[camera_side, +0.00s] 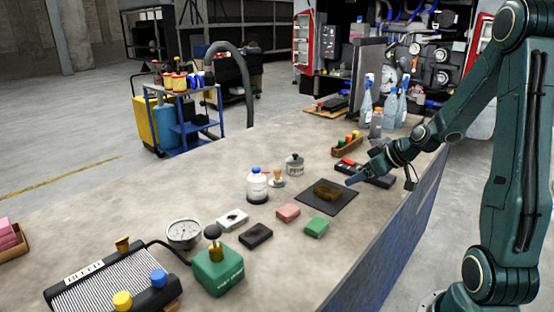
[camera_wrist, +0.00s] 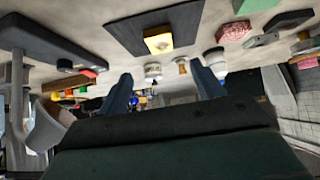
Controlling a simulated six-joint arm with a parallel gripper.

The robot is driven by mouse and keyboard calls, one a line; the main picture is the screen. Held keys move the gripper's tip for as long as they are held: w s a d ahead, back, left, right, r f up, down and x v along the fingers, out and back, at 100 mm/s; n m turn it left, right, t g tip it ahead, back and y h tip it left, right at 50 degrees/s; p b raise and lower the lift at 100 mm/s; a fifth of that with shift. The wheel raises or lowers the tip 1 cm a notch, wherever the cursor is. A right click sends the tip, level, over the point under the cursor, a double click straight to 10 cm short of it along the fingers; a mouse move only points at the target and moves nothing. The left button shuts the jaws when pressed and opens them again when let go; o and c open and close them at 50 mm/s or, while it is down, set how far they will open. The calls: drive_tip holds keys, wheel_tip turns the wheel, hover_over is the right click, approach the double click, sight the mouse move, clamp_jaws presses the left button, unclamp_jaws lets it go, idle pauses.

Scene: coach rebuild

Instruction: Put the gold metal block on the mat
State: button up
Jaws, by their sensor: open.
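The gold metal block (camera_side: 327,190) lies on the black mat (camera_side: 341,207) on the workbench, with nothing holding it. In the wrist view the block (camera_wrist: 158,41) looks yellow and sits within the dark mat (camera_wrist: 182,20), near one edge of it. My gripper (camera_side: 357,179) is just to the right of the mat in the side view, low and apart from the block. In the wrist view its two fingers (camera_wrist: 163,88) are spread wide with nothing between them.
A pink block (camera_side: 288,212), a green block (camera_side: 317,227) and a black block (camera_side: 256,235) lie in front of the mat. A white bottle (camera_side: 257,186), a stamp (camera_side: 278,178) and a grey weight (camera_side: 294,164) stand left.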

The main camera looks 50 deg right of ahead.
drive_tip(key=shift+s+r, duration=0.35)
drive_tip(key=shift+a, duration=0.1)
idle(0.4)
drive_tip(key=s+a+r+n+g, duration=0.1)
drive_tip(key=s+a+r, duration=0.1)
drive_tip(key=a+r, duration=0.35)
drive_tip(key=s+a+r+n+g, duration=0.1)
drive_tip(key=s+a+r+g, duration=0.1)
drive_tip(key=a, duration=0.7)
drive_tip(key=s+a+r+m, duration=0.2)
drive_tip(key=s+a+r, duration=0.2)
drive_tip(key=s+a, duration=0.3)
drive_tip(key=s, duration=0.4)
drive_tip(key=shift+s+a+r, duration=0.3)
drive_tip(key=shift+s+a, duration=0.05)
drive_tip(key=shift+a, duration=0.05)
